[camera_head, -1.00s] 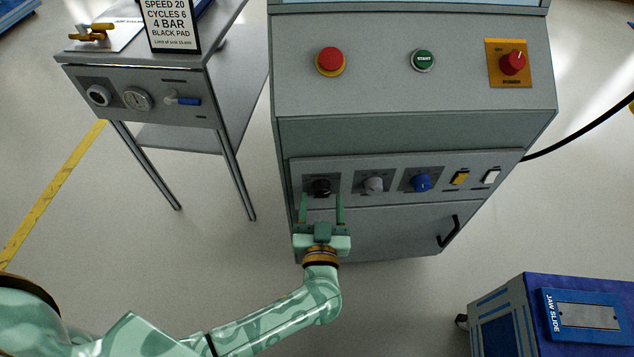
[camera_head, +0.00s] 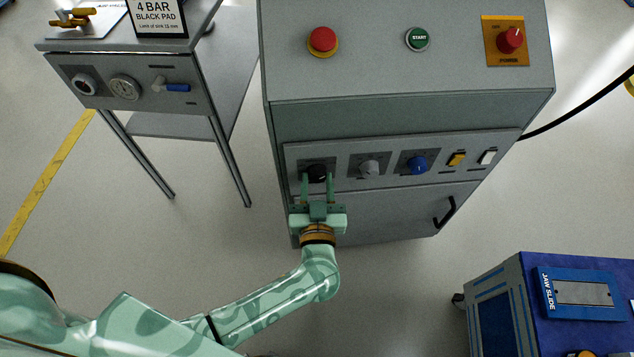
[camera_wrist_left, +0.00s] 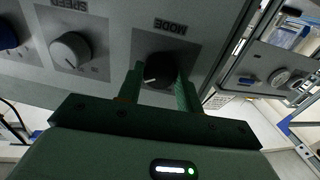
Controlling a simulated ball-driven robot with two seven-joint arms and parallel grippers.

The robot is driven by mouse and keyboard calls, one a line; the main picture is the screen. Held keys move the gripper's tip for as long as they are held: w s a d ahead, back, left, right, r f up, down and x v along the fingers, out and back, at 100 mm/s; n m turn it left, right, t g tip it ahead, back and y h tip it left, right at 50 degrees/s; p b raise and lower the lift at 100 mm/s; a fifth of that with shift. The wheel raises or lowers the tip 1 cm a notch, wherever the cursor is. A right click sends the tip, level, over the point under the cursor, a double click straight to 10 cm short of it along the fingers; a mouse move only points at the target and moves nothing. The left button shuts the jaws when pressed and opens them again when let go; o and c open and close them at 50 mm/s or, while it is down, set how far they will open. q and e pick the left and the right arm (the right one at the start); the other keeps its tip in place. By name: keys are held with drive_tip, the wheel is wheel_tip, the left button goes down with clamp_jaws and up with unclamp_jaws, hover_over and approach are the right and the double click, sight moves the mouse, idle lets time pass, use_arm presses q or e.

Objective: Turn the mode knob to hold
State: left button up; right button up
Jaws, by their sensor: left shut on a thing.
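The black mode knob (camera_head: 317,173) is the leftmost knob on the cabinet's lower front panel. In the left wrist view the knob (camera_wrist_left: 160,70) sits under an upside-down MODE label (camera_wrist_left: 171,25), and a light pointer mark shows near its lower left edge. My left gripper (camera_head: 317,184) reaches up to the panel with one finger on each side of the knob. In the left wrist view its green fingers (camera_wrist_left: 160,88) are shut on the knob. The position markings around the knob are too small or hidden to read. My right gripper is in neither view.
Right of the mode knob are a grey speed knob (camera_head: 369,169), a blue knob (camera_head: 418,163), a yellow switch (camera_head: 456,159) and a white switch (camera_head: 488,157). A red button (camera_head: 322,40), a green start button (camera_head: 418,39) and a red power knob (camera_head: 510,40) sit above. A blue cabinet (camera_head: 540,300) stands lower right.

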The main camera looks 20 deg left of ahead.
use_arm(q)
drive_tip(key=n, duration=0.3)
drive_tip(key=shift+f+n+p, duration=0.1)
drive_tip(key=shift+n+p, duration=0.2)
drive_tip(key=n, duration=0.3)
drive_tip(key=shift+d+y, duration=0.1)
drive_tip(key=shift+y, duration=0.2)
drive_tip(key=shift+f+n, duration=0.1)
drive_tip(key=shift+n, duration=0.4)
drive_tip(key=o, duration=1)
